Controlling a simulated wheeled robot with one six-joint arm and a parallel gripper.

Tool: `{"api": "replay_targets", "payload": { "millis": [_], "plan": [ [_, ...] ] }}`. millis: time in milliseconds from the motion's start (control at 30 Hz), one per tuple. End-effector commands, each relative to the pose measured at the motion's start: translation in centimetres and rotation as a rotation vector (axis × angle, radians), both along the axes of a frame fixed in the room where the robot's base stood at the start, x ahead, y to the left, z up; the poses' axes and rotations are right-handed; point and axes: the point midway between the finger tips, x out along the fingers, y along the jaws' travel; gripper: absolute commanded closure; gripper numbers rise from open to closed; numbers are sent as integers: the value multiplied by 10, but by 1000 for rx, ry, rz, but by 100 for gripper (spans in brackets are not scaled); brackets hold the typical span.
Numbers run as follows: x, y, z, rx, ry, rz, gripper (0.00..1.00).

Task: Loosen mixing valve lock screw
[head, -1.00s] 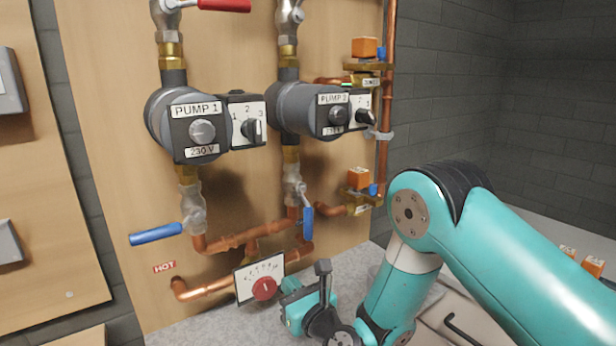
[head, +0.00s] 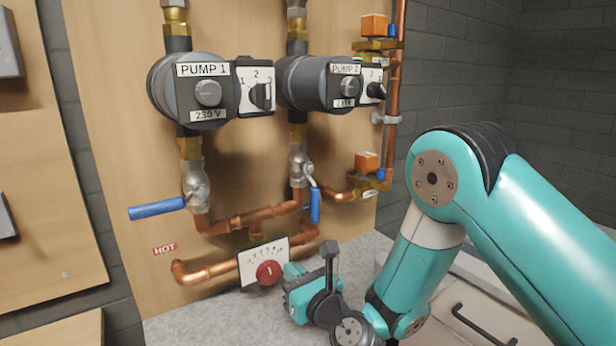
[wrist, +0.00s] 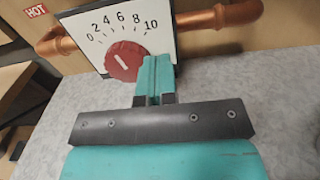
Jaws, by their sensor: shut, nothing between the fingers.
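The mixing valve has a white scale plate (head: 248,260) marked 0 to 10 and a red knob (head: 269,272) with a white pointer line. It sits low on the copper pipework, and the wrist view shows the plate (wrist: 97,22) and knob (wrist: 124,61) close up. My gripper (head: 288,277) is shut and empty, just right of the knob in the head view. In the wrist view its closed fingers (wrist: 155,75) overlap the plate's lower right, beside the knob; I cannot tell whether they touch. No lock screw can be made out.
Two grey pumps (head: 203,92) (head: 318,84) hang above on the wooden board. A blue lever handle (head: 157,208) sticks out left, and another blue lever (head: 315,205) hangs above my gripper. Copper pipe (head: 205,270) runs left of the valve. The grey worktop (head: 215,325) is clear in front.

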Motion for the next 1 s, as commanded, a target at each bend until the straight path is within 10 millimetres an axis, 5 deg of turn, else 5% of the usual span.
{"api": "replay_targets", "payload": {
  "millis": [500, 1000],
  "plan": [
    [-29, -25, -7, -1, 4, -10, 100],
    [-39, -22, 15, -48, -47, 36, 100]
  ]
}}
